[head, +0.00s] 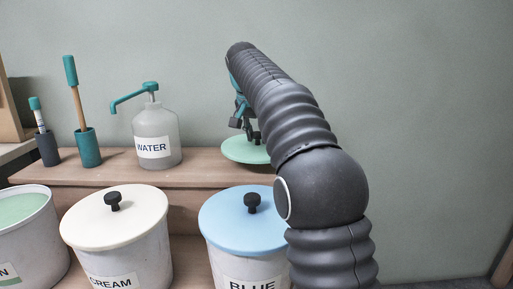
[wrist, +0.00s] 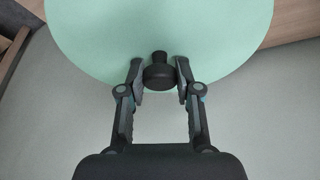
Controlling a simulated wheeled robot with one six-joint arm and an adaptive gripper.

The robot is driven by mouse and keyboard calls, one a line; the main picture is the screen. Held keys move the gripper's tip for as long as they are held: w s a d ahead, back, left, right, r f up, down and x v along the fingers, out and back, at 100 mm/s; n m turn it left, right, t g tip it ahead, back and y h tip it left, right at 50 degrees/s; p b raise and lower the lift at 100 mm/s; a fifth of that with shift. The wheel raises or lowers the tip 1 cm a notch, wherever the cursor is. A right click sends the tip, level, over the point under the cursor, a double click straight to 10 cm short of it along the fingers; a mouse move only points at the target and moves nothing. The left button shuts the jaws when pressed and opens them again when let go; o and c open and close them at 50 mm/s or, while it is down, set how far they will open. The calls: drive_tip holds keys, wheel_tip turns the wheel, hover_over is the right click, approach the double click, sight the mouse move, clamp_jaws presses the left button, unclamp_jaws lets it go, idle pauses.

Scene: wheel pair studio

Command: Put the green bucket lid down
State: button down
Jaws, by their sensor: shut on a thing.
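The green bucket lid (head: 240,151) is a pale green disc, level over the back shelf, to the right of the water bottle. It also fills the top of the wrist view (wrist: 95,35). My gripper (wrist: 160,68) is shut on the lid's black knob (wrist: 159,76), with one finger on each side. In the head view, my arm covers the lid's right part. I cannot tell whether the lid touches the shelf or hangs just above it. The green bucket (head: 35,240) stands open at the far left, with green paint inside.
The wooden shelf (head: 205,171) holds a water pump bottle (head: 155,128), a teal holder with a tool (head: 88,148) and a smaller dark holder (head: 47,149). Lidded cream (head: 115,220) and blue (head: 243,222) buckets stand in front. Bare shelf shows between bottle and lid.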

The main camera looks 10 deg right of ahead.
sight(255, 143)
drive_tip(key=shift+w+f, duration=0.35)
drive_tip(key=shift+f, duration=0.1)
drive_tip(key=shift+f+b, duration=0.8)
drive_tip(key=shift+f, duration=0.9)
drive_tip(key=shift+f, duration=0.15)
drive_tip(key=c, duration=0.8)
unclamp_jaws()
drive_tip(key=p+v, duration=0.3)
drive_tip(key=v, duration=0.9)
drive_tip(key=shift+s, duration=0.15)
